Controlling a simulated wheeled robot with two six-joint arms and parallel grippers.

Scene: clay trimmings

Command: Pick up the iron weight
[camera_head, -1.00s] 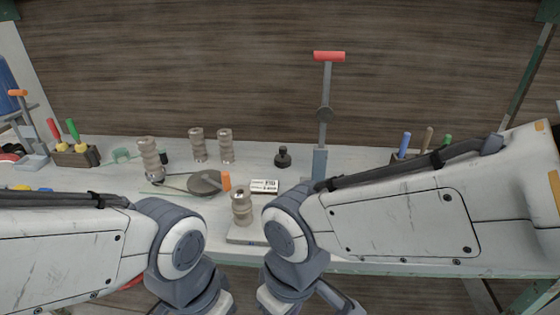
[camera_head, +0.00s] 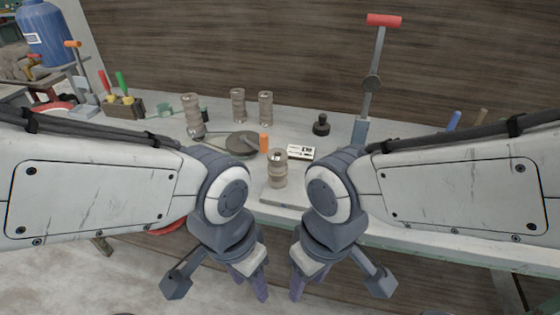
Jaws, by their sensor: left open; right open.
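The iron weight (camera_head: 321,124) looks to be the small dark knobbed piece standing upright on the grey worktop, at the back right of centre. My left gripper (camera_head: 252,284) hangs low in front of the table edge, open and empty, pointing down. My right gripper (camera_head: 308,281) hangs just beside it at the same height, also open and empty. Both are well nearer than the weight and below the worktop in the picture. Nothing covers the weight.
A ribbed clay-coloured cylinder (camera_head: 278,168) stands on a pale block near the front edge. Several more ribbed cylinders (camera_head: 238,105) stand left.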

